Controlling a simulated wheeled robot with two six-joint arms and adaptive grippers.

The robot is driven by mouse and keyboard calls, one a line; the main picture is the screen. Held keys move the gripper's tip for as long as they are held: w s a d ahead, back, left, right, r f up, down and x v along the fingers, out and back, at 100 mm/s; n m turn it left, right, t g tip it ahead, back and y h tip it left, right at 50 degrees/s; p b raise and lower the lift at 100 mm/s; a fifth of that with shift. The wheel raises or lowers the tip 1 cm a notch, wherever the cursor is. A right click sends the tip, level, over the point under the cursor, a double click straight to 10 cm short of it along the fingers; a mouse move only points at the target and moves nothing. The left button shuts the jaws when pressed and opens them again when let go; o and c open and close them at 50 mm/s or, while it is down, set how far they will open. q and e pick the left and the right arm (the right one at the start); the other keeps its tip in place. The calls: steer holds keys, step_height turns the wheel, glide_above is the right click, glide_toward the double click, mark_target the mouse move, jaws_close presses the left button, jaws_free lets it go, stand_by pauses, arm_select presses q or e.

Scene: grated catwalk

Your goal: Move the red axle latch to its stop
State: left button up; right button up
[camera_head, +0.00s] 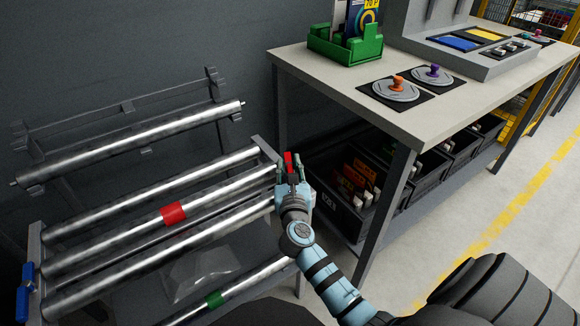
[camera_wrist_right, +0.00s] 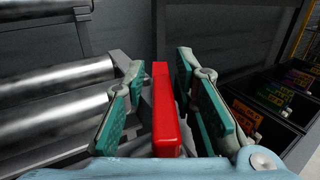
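The red axle latch (camera_head: 288,158) stands at the right end of the roller rack. In the right wrist view the latch (camera_wrist_right: 165,112) is an upright red bar between the two teal finger pads. My right gripper (camera_head: 290,171) is around the latch with its fingers apart; a gap shows on the latch's left side, and the right finger looks very close to it. Whether that finger touches the latch cannot be told. The latch's base and its stop are hidden by the gripper. My left gripper is not in view.
The rack holds several steel rollers (camera_head: 95,225), one with a red band (camera_head: 173,213). A blue latch (camera_head: 24,293) is at its left end. A workbench (camera_head: 340,80) stands to the right, with black bins (camera_head: 338,205) below. Open floor (camera_head: 465,215) lies further right.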

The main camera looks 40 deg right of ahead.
mark_target(290, 166)
step_height(290, 166, up, 10)
steer(key=shift+r, duration=0.1)
stand_by(0.4)
steer(key=shift+c, duration=0.2)
